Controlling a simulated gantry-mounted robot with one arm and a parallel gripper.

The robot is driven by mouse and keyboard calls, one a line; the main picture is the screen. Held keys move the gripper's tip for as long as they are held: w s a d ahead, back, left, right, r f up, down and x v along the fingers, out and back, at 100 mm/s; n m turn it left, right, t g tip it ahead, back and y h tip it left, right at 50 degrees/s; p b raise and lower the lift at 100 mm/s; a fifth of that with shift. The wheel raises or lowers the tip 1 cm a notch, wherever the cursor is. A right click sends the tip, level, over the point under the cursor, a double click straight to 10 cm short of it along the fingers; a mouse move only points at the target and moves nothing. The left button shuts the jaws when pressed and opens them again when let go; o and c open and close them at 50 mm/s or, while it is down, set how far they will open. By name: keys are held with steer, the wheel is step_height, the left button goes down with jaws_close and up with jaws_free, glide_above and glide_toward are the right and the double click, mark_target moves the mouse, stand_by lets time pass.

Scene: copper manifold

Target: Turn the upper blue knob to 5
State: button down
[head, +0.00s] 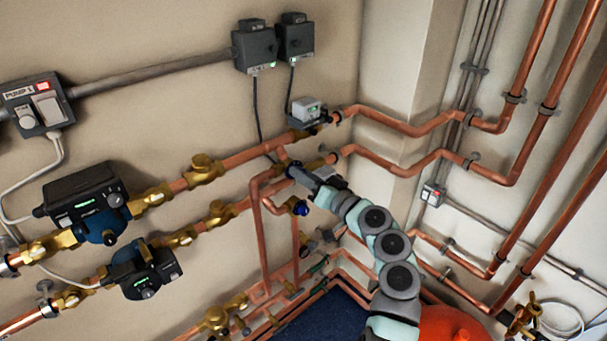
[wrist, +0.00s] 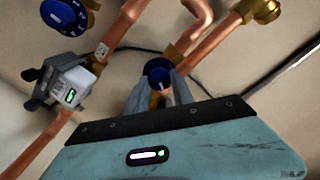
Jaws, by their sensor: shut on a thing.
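In the wrist view a blue knob (wrist: 158,72) sits between the two grey fingers of my gripper (wrist: 157,88), which is shut on it. A brass body and copper pipe lie around this knob, and no readable number shows on it. A second blue knob (wrist: 62,14) with white numbers shows at the upper left of the wrist view, apart from my gripper. In the head view my gripper (head: 297,172) is at the copper pipes near the middle and hides the held knob. One blue knob (head: 298,207) shows just below it.
A grey box with a green display (wrist: 72,93) sits left of my gripper in the wrist view. Copper pipes (head: 400,128) run close around my arm. Two pumps (head: 90,205) (head: 143,270) stand at the left. Grey control boxes (head: 254,47) hang above.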

steer(key=m+p, duration=0.5)
steer(key=m, duration=0.6)
steer(key=shift+p, duration=0.3)
steer(key=shift+f+m, duration=0.1)
steer(key=shift+m, duration=0.2)
steer(key=c, duration=1.1)
jaws_free()
steer(key=shift+d, duration=0.1)
steer(key=p+v, duration=0.1)
steer(key=v, duration=0.9)
steer(key=shift+s+d, duration=0.15)
steer(key=shift+s, duration=0.15)
